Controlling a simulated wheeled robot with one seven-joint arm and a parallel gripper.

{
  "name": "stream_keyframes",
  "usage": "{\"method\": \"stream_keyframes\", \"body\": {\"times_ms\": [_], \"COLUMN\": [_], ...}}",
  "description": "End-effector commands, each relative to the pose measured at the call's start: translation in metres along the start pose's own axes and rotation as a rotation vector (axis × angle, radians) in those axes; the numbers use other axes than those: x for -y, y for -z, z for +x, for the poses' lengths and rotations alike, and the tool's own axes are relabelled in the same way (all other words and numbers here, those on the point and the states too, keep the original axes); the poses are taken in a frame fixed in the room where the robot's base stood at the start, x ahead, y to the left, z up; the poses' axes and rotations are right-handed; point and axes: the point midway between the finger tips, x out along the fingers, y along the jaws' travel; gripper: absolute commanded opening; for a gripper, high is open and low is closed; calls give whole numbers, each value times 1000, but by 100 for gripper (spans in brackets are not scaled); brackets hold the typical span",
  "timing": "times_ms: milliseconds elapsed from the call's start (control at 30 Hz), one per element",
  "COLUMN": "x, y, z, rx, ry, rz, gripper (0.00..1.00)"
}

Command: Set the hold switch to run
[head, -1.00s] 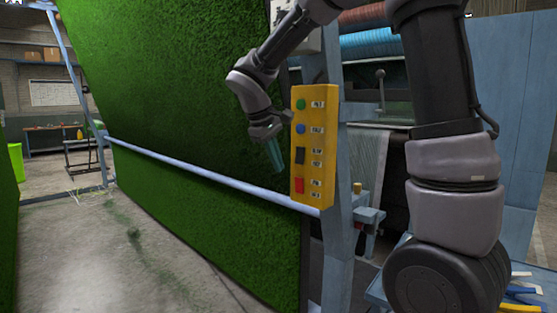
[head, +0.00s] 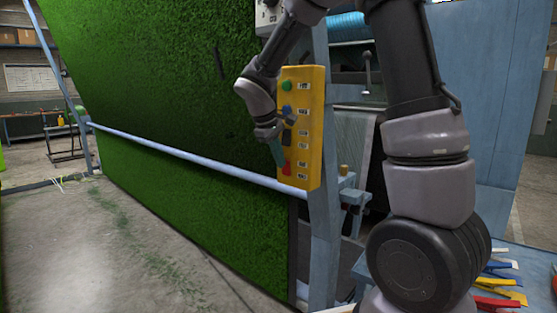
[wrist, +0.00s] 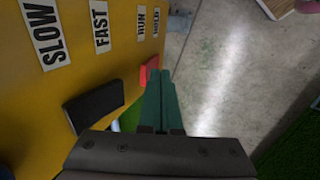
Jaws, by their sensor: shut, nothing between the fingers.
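The yellow control box (head: 314,130) is on a blue-grey post in the head view, and its face fills the left of the wrist view (wrist: 105,65). A red switch (wrist: 149,70) sits beside the RUN and HOLD labels; it also shows low on the box in the head view (head: 287,168). I cannot tell which way it is set. My gripper (wrist: 160,74) has green fingers closed together, empty, with the tips close beside the red switch. Whether they touch it is unclear. In the head view my gripper (head: 278,160) is at the box's left edge.
A black switch (wrist: 94,106) sits by the SLOW and FAST labels. A green button (head: 286,86) and a blue knob (head: 286,111) are higher on the box. A turf sheet (head: 170,90) and a pale rail (head: 190,157) stand behind. Coloured tools (head: 500,283) lie at lower right.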

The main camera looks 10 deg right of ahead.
Motion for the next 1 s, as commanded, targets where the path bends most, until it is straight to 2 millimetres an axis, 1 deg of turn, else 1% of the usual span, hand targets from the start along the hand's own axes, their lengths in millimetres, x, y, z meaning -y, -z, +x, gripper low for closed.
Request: {"method": "stream_keyframes", "body": {"times_ms": [133,400,767,1000], "x": [-9,-8,-14,-14], "y": [0,0,0,0], "z": [2,1,-13,-14], "rx": [1,1,-1,0], "ry": [0,0,-1,0], "rz": [3,1,1,0], "gripper": [0,0,0,0]}}
